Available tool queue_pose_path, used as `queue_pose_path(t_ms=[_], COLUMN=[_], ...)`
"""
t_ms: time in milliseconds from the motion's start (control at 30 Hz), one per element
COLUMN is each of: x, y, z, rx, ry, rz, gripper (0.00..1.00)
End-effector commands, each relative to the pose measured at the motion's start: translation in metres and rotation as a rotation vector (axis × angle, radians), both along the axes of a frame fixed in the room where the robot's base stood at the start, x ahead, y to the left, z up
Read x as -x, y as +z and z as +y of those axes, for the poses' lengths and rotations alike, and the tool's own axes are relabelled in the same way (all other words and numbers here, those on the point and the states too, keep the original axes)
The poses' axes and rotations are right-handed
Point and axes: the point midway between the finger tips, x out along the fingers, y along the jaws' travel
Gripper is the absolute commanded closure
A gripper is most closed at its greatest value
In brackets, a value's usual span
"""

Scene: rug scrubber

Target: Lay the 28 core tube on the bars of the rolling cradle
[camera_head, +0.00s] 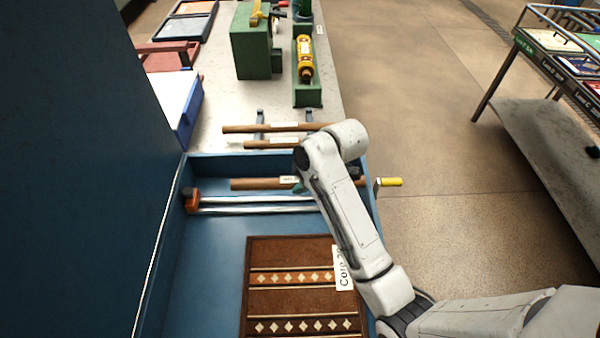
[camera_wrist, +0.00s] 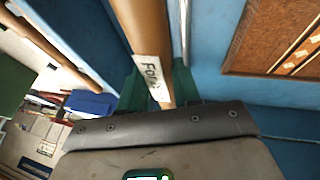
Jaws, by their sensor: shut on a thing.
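My gripper (camera_wrist: 160,90) has green fingers closed on both sides of a brown core tube (camera_wrist: 132,30). The tube's white label is partly readable, starting with "For". In the head view this tube (camera_head: 255,184) lies crosswise, roughly parallel to the cradle, and my arm hides part of it. The rolling cradle has silver bars (camera_head: 255,204) with an orange end block (camera_head: 192,200) at left. The tube appears just beyond the bars; I cannot tell its height or whether it touches them. One silver bar (camera_wrist: 184,30) shows beside the tube in the wrist view.
Two more brown tubes (camera_head: 262,128) (camera_head: 262,145) rest on a rack behind the blue tray wall (camera_head: 225,160). A patterned rug (camera_head: 290,300) with a "Core 2…" label lies in front. A yellow-handled crank (camera_head: 391,182) is at right. Green machines (camera_head: 250,50) stand at the back.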

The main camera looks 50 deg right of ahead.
Motion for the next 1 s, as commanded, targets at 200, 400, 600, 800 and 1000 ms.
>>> queue_pose_path(t_ms=[200,400,600,800,1000], x=[0.001,0.000,0.000,0.000,0.001], y=[-0.020,-0.041,-0.059,-0.072,-0.080], z=[0.000,0.000,0.000,0.000,0.000], rx=[-0.001,0.000,0.000,0.000,0.000], ry=[0.000,0.000,0.000,0.000,-0.001], rz=[0.002,0.000,0.000,0.000,0.002], gripper=[0.99,0.99,0.99,0.99,0.99])
